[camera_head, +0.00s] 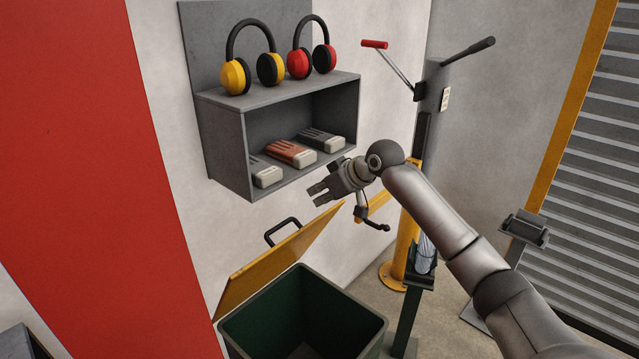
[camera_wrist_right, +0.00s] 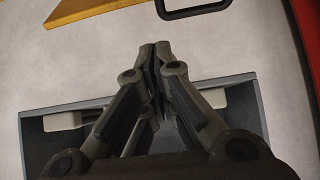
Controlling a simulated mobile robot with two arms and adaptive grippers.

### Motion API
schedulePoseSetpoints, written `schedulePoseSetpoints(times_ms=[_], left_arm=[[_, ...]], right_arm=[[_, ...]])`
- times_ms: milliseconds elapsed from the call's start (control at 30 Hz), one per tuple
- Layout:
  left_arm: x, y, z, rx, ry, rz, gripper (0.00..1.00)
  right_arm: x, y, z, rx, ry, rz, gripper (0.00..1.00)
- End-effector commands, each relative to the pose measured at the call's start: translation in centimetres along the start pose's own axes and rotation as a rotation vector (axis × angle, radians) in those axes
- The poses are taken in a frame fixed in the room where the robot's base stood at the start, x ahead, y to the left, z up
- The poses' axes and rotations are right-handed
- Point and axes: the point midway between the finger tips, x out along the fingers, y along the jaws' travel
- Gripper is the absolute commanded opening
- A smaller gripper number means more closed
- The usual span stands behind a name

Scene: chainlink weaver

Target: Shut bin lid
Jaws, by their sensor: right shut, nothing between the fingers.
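The dark green bin (camera_head: 303,312) stands open at the bottom of the head view. Its yellow lid (camera_head: 275,258) is tilted up against the wall side, with a black loop handle (camera_head: 283,231) on its far face. My right gripper (camera_head: 317,194) is above and to the right of the lid, apart from it, below the shelf. In the wrist view the right gripper (camera_wrist_right: 156,50) is shut and empty, with the lid's edge (camera_wrist_right: 92,10) and the handle (camera_wrist_right: 194,9) beyond its fingertips. My left gripper is not in view.
A yellow post (camera_head: 405,250) and a dark stand (camera_head: 407,317) are right of the bin.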

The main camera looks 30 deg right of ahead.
Motion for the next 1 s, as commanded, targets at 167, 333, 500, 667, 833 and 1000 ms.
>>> schedulePoseSetpoints(times_ms=[167,333,500,667,833,1000], left_arm=[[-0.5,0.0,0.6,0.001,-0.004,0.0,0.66],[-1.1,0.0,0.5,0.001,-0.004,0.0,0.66],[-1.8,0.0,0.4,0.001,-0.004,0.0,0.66],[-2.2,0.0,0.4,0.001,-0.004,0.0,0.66],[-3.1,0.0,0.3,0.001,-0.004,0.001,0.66],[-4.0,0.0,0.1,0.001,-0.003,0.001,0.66]], right_arm=[[-0.6,0.4,-1.4,0.003,0.011,-0.003,0.0],[1.9,0.3,-1.4,0.004,0.012,-0.005,0.0],[4.8,0.4,-1.5,0.004,0.012,-0.004,0.0],[7.3,0.4,-1.5,0.004,0.013,-0.002,0.0],[8.6,0.5,-0.7,0.0,0.008,0.001,0.0],[7.9,0.5,1.2,0.001,0.01,0.001,0.0]])
